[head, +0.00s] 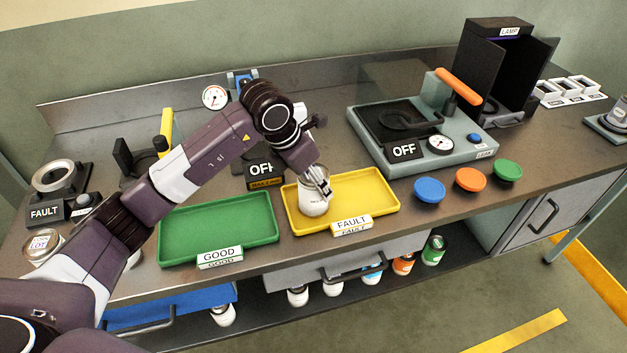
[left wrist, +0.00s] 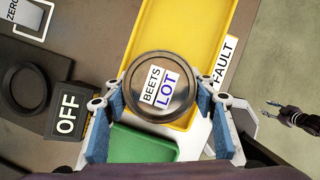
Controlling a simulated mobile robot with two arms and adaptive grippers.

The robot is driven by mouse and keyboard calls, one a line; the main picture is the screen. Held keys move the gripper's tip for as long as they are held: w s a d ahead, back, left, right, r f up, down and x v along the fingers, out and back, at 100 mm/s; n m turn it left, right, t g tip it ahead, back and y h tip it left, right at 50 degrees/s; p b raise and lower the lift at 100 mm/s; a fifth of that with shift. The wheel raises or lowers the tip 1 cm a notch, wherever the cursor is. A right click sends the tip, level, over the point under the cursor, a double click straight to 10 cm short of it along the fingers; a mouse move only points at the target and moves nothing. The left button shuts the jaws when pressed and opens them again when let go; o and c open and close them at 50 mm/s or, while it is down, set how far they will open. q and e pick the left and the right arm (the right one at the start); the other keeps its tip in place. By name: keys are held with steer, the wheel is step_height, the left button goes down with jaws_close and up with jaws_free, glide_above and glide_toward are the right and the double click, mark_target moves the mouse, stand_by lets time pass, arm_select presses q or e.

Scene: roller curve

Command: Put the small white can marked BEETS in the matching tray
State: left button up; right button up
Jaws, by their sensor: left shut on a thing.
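The small white can (head: 313,206) is in my left gripper (head: 322,190), upright over the floor of the yellow tray (head: 372,188) marked FAULT. I cannot tell whether its base touches the tray. In the left wrist view the can's metal lid (left wrist: 158,88) reads BEETS and LOT, between the two blue-padded fingers of my left gripper (left wrist: 165,115). The green tray (head: 240,215) marked GOOD is just left of the yellow one. My right gripper (left wrist: 272,110) shows small at the right of the left wrist view; its jaw state is unclear.
A FAULT device (head: 60,180) and a LOT-marked can (head: 43,248) stand at the left. A grey-green machine (head: 470,150), blue (head: 429,190), orange (head: 470,179) and green (head: 507,171) caps are right of the trays. Several cans stand on the shelf below.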

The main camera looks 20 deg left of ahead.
arm_select(q)
steer(key=o, duration=1.7)
steer(key=shift+f, duration=0.15)
steer(key=shift+c, duration=0.2)
steer(key=shift+r, duration=0.2)
steer(key=shift+a+r, duration=0.1)
steer(key=shift+r, duration=0.25)
steer(key=b+v, duration=0.2)
steer(key=v, duration=0.9)
steer(key=shift+s, duration=0.25)
